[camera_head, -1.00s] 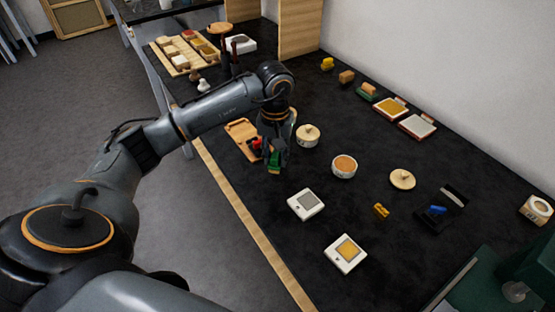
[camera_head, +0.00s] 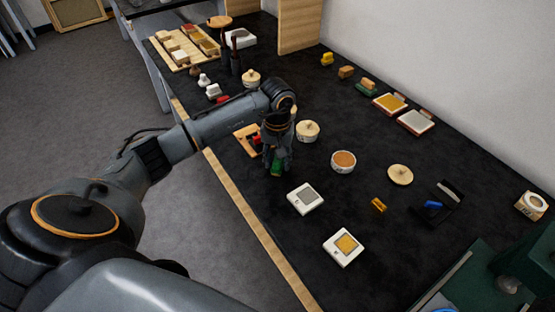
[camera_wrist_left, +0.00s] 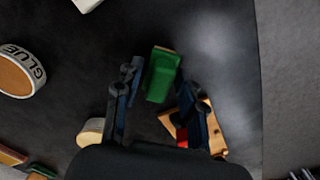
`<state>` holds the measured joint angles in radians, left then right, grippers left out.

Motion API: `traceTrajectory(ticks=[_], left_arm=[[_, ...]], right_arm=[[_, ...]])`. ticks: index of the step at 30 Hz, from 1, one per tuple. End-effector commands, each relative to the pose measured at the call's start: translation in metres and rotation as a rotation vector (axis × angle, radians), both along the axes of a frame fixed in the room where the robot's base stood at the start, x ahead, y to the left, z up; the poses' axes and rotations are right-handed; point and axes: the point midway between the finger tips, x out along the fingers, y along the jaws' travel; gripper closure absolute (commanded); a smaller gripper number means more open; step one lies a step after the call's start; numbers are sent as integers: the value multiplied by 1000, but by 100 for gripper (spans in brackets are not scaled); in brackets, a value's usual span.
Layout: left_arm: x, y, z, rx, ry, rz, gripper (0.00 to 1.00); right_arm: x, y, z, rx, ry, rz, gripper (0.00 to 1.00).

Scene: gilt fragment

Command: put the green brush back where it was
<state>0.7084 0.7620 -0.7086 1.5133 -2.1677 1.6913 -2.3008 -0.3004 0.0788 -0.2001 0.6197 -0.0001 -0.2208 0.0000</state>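The green brush (camera_head: 277,168) is under my left gripper (camera_head: 276,162), beside the wooden tray (camera_head: 240,132) near the front edge of the dark table. In the left wrist view, the green brush (camera_wrist_left: 162,76) lies between the two fingertips (camera_wrist_left: 161,78), with a thin tan edge at its far end. Whether the brush touches the table is hard to tell. My right gripper is not in view.
A lidded pot (camera_head: 307,131), a glue bowl (camera_head: 343,161) and a white tile (camera_head: 305,198) are near the brush. A red object (camera_wrist_left: 182,137) is by the tray. Along the wall are small blocks, including a green-based one (camera_head: 366,88). Dark table shows between the things.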

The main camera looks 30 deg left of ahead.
Motion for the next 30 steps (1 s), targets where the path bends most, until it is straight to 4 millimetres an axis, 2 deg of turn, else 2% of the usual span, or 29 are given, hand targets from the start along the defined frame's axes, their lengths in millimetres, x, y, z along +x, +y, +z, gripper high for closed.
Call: traceTrajectory(ticks=[9,13,14,17,24,30], left_arm=[[0,0,1,-1,0,0,48],[0,0,7,-1,-2,1,48],[1,0,9,-1,-4,0,48],[2,1,25,1,-6,0,48],[1,0,79,0,-6,0,48],[1,0,111,-1,-4,0,48]], right_arm=[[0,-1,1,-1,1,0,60],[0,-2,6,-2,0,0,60],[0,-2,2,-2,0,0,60],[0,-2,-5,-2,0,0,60],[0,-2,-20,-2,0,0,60],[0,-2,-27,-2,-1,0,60]])
